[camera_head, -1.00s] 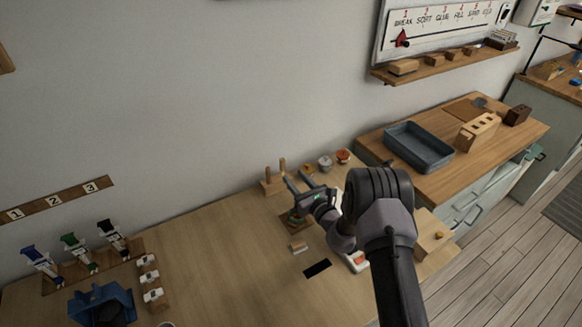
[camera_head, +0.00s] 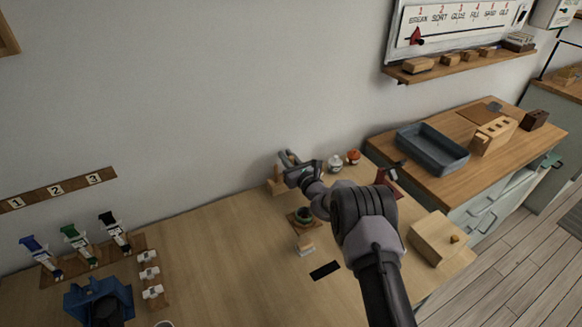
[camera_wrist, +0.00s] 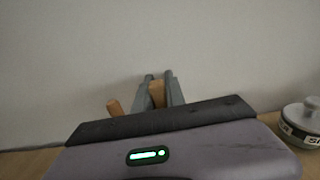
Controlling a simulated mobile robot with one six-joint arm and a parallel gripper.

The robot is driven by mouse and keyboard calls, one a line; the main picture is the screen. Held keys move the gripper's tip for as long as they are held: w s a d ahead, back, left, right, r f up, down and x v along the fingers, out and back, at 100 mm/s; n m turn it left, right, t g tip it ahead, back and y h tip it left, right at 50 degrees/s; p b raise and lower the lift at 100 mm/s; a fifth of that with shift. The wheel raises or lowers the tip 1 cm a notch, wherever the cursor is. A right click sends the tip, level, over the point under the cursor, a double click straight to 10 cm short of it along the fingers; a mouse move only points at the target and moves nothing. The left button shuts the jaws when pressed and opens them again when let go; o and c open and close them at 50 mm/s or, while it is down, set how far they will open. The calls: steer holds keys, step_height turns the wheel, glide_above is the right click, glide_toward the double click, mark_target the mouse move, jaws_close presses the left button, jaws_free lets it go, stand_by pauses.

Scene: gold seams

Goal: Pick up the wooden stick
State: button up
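A wooden stick (camera_wrist: 157,94) stands between the two fingers of my gripper (camera_wrist: 158,78) in the wrist view. A finger lies on each side of it, but I cannot tell whether they press on it. A second wooden stick (camera_wrist: 114,107) shows to the left, outside the fingers and leaning slightly. In the head view my gripper (camera_head: 286,155) is at the wooden stick holder (camera_head: 274,187) near the wall. The fingers and wrist hide most of the sticks there.
White lidded jars (camera_head: 335,163) stand right of my gripper, close to the wall. A small dark-green item on a wooden base (camera_head: 304,217) lies in front of the holder. A black strip (camera_head: 325,270) lies nearer. The table's middle left is clear.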

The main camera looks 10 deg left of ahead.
jaws_close()
